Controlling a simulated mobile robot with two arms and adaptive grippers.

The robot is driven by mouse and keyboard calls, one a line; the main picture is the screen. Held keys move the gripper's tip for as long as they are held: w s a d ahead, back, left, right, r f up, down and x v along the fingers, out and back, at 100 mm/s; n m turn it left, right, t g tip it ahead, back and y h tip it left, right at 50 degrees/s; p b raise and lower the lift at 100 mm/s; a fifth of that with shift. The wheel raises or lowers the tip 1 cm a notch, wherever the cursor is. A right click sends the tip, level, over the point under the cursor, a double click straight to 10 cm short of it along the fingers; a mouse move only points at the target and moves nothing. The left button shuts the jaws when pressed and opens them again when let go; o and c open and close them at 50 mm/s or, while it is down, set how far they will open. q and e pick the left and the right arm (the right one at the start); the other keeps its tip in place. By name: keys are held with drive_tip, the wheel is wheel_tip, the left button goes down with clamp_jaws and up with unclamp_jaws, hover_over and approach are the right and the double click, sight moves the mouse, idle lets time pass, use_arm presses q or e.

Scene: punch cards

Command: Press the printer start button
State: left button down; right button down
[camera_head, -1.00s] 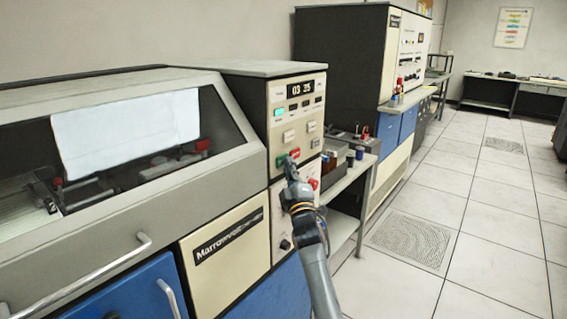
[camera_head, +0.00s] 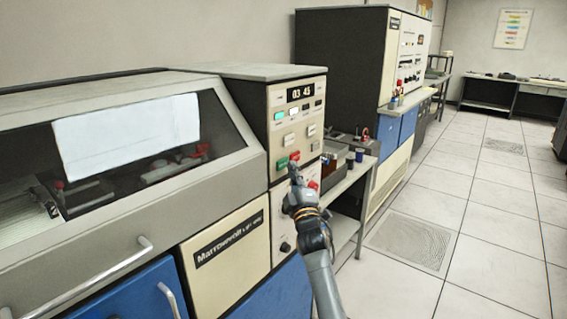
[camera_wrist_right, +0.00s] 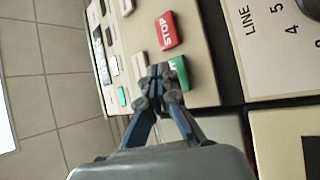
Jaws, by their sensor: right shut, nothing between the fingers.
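The printer (camera_head: 150,215) fills the left of the head view, with a cream control panel (camera_head: 297,120) at its right end. The green start button (camera_head: 282,163) is low on the panel, beside the red STOP button (camera_head: 294,156). In the wrist view the green button (camera_wrist_right: 179,72) is partly covered by my fingers, and the red STOP button (camera_wrist_right: 167,30) is clear. My right gripper (camera_head: 293,171) is shut and empty, its tips at the green button's edge; it also shows in the wrist view (camera_wrist_right: 160,72). I cannot tell whether they touch. My left gripper is out of view.
A red knob (camera_head: 313,184) sits lower on the printer front, close to my right gripper. A small table (camera_head: 352,185) with boxes and cups stands just right of the printer. A tall dark cabinet (camera_head: 340,60) stands behind. The tiled floor (camera_head: 480,230) at right is clear.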

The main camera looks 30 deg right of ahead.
drive_tip(key=s+p, duration=0.1)
drive_tip(key=s+d+p, duration=0.1)
drive_tip(key=s, duration=0.1)
drive_tip(key=s+d+p, duration=0.1)
drive_tip(key=shift+s, duration=0.35)
idle(0.9)
